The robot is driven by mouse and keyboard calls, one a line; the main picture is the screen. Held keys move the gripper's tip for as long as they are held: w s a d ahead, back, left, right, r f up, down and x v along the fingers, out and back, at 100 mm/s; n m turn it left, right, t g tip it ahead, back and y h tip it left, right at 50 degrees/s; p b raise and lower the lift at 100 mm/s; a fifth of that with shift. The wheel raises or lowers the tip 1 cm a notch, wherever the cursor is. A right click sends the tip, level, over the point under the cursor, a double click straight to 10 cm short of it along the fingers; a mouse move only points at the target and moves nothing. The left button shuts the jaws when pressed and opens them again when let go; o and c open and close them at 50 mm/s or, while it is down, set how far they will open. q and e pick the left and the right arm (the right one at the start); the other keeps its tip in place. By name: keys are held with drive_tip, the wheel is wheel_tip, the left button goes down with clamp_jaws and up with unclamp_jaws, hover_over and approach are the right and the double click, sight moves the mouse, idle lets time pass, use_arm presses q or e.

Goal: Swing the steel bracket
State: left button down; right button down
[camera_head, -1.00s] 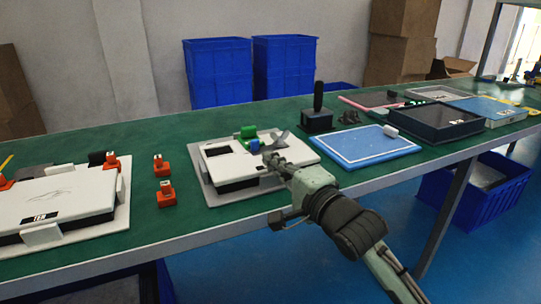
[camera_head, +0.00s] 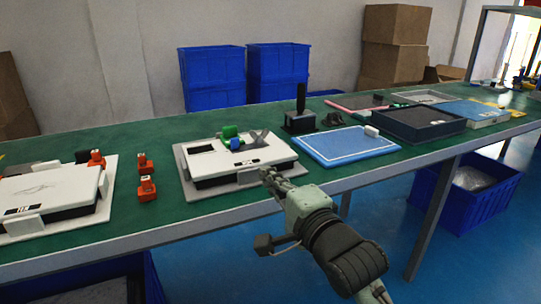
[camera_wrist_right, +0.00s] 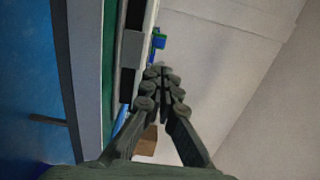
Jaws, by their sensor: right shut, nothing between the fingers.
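The steel bracket (camera_head: 257,138) is a small grey metal piece. It stands tilted on top of the white machine (camera_head: 215,167), beside the green and blue clamp parts (camera_head: 231,137). My right gripper (camera_head: 267,173) is shut and empty, at the machine's front right corner, apart from the bracket and nearer to me. In the right wrist view the closed fingers (camera_wrist_right: 160,72) point along the table's side. The blue and green part (camera_wrist_right: 158,40) shows beyond them, and I cannot make out the bracket there. My left gripper is out of view.
A second white machine (camera_head: 50,190) lies at the left, with orange clamps (camera_head: 147,188) between the two. A blue board (camera_head: 345,146) and a black stand (camera_head: 300,122) are to the right. Blue crates (camera_head: 212,78) stand behind the green table (camera_head: 160,215). Free floor lies in front.

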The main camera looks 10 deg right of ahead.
sight(235, 143)
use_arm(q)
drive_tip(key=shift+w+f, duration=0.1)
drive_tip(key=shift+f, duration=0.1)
use_arm(e)
drive_tip(key=x, duration=1.4)
drive_tip(key=shift+a, duration=0.2)
drive_tip(key=shift+w, duration=0.1)
drive_tip(key=shift+w+a+p, duration=0.3)
drive_tip(key=shift+w+p, duration=0.1)
drive_tip(key=shift+p, duration=0.25)
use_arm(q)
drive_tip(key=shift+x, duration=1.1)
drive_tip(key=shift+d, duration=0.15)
use_arm(e)
drive_tip(key=shift+d, duration=0.1)
